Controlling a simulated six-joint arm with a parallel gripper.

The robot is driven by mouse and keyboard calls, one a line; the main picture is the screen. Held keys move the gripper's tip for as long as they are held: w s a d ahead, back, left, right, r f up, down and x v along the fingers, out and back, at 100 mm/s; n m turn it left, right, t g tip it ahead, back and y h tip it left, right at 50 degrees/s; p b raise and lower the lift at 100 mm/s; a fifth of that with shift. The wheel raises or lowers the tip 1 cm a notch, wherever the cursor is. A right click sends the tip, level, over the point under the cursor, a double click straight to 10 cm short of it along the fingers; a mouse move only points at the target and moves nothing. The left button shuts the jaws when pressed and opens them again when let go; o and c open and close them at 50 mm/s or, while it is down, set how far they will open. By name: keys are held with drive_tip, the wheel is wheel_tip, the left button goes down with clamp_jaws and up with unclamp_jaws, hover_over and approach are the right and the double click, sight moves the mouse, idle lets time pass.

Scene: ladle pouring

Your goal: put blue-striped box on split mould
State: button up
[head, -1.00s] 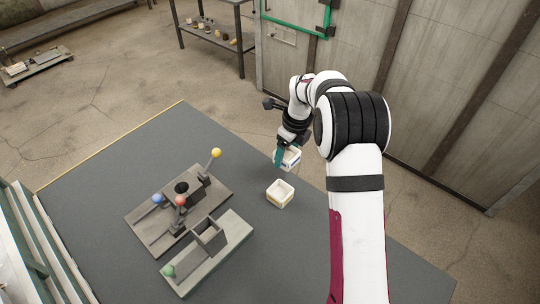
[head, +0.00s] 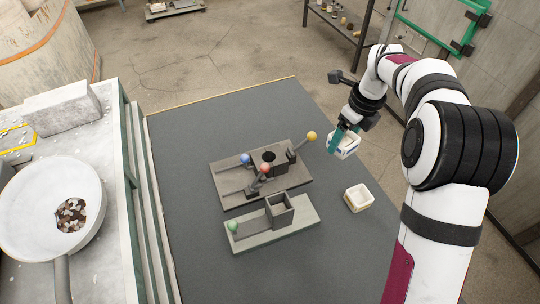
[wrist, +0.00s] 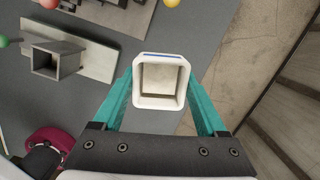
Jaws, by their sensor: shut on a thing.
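The blue-striped box (head: 349,149) is a small white open-topped square box. My gripper (head: 340,141) is shut on it and holds it above the right side of the dark table. In the wrist view the box (wrist: 161,101) sits between both teal fingers, opening towards the camera, with a blue stripe along its far edge. Left of it stand two moulds. One is a brown-grey base (head: 232,185) with a dark round-holed block and blue, red and yellow ball levers. The other is a pale slab (head: 303,233) with a square open block and a green ball. I cannot tell which is the split mould.
A second white box with a yellowish band (head: 358,203) stands on the table below the held box. At the left, a white pan (head: 30,205) holding small lumps sits on a bench beside a grey block (head: 62,108). The table's (head: 195,130) far left part is clear.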

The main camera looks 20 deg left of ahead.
drive_tip(key=s+a+r+n, duration=0.1)
drive_tip(key=s+a+r, duration=0.1)
drive_tip(key=a, duration=0.5)
drive_tip(key=a+f, duration=0.7)
drive_tip(key=s+a+f, duration=0.1)
drive_tip(key=a+f, duration=0.2)
drive_tip(key=a, duration=0.1)
drive_tip(key=shift+a+f, duration=0.1)
drive_tip(key=shift+f, duration=0.25)
drive_tip(key=shift+f, duration=0.1)
drive_tip(key=o, duration=1.4)
drive_tip(key=shift+c, duration=0.2)
